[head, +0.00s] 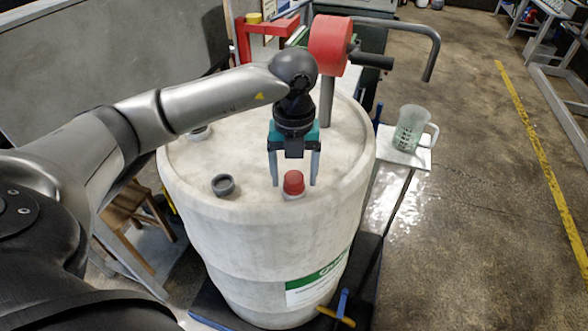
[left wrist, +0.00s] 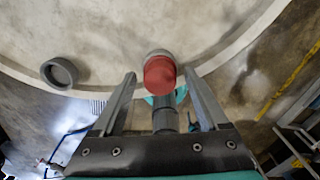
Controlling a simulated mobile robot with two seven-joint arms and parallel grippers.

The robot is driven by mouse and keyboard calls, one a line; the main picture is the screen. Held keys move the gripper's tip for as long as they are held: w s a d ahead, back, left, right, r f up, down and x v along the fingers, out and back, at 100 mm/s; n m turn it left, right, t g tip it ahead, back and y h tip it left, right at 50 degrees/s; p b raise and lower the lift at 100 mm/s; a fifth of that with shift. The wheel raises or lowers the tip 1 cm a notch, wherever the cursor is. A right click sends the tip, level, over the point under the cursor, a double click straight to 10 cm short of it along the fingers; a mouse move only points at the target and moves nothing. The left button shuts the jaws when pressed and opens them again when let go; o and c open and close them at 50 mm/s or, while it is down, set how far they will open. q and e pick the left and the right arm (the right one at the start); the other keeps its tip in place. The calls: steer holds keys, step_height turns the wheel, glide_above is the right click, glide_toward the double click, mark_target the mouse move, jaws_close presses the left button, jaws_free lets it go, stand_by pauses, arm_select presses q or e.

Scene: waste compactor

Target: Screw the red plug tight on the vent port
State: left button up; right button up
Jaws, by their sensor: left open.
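The red plug (head: 293,180) sits upright on a pale vent port collar (head: 294,196) near the front edge of the large white drum's top (head: 215,160). How far it is screwed down I cannot tell. In the left wrist view the red plug (left wrist: 160,76) shows with a pale rim (left wrist: 157,53) beyond it. My left gripper (head: 295,184) points down, open, with one finger on each side of the plug. A gap shows between each finger and the plug. My right gripper is in neither view.
A dark grey open ring (head: 223,185) stands on the drum top left of the plug. Behind my gripper is a post with a red drum-shaped part (head: 329,45) and a bent grey handle (head: 432,50). A clear jug (head: 410,128) stands on a small shelf (head: 418,157) at the right.

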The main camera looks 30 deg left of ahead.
arm_select(q)
steer(key=n+p, duration=0.1)
steer(key=n, duration=0.2)
steer(key=shift+r+n, duration=0.1)
steer(key=shift+n, duration=0.3)
steer(key=shift+n+p, duration=0.45)
steer(key=shift+n, duration=0.45)
jaws_close()
steer(key=m+b, duration=0.1)
steer(key=m, duration=0.3)
steer(key=shift+f, duration=0.2)
steer(key=shift+r+m+b, duration=0.1)
steer(key=shift+m+b, duration=0.25)
steer(key=shift+m, duration=0.25)
